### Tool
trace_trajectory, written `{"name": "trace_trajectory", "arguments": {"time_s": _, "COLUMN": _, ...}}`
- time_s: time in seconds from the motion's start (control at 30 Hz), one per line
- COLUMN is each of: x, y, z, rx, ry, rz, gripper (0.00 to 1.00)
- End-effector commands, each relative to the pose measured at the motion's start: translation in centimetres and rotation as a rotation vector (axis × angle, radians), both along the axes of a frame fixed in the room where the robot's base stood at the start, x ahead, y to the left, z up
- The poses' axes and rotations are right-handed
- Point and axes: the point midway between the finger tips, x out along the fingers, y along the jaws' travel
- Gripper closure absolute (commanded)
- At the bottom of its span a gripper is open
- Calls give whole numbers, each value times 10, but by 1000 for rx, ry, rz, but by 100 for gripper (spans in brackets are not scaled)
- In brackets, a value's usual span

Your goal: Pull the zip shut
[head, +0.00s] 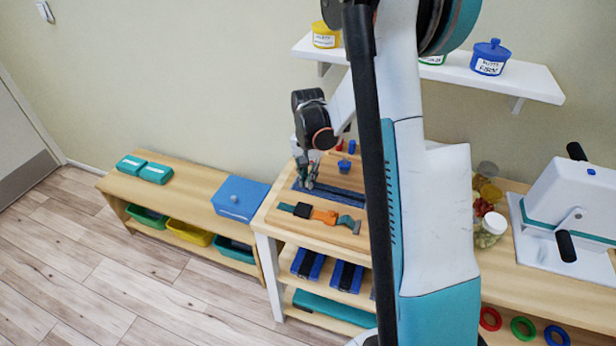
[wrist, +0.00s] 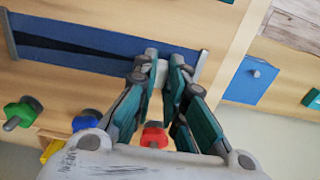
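The zip is set in a blue strip (head: 342,193) on the wooden board. It also shows in the wrist view as a blue band (wrist: 95,42) with a dark wedge-shaped gap, wide at the left and narrowing toward my gripper. My gripper (head: 307,184) is at the strip's left end in the head view. In the wrist view my gripper (wrist: 162,60) points at the strip's right part, with its fingers close together on either side of a small pale grey block, which looks like the zip pull (wrist: 161,74). The fingers largely hide the slider.
A buckle strap (head: 324,214) lies in front of the zip. Coloured knobs stand behind it, including a green one (wrist: 22,113) and a red one (wrist: 154,137). A blue box (head: 240,198) sits on the lower bench at left. My arm hides the board's right side.

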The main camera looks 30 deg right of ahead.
Motion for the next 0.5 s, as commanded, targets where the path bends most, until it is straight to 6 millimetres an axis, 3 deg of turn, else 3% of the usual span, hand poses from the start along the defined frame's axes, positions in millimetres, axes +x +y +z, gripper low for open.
{"name": "trace_trajectory", "arguments": {"time_s": 0.27, "x": -6, "y": -5, "z": 0, "rx": 0, "ry": 0, "rz": -2, "gripper": 100}}
{"name": "trace_trajectory", "arguments": {"time_s": 0.5, "x": -42, "y": -33, "z": 0, "rx": 0, "ry": 1, "rz": -6, "gripper": 100}}
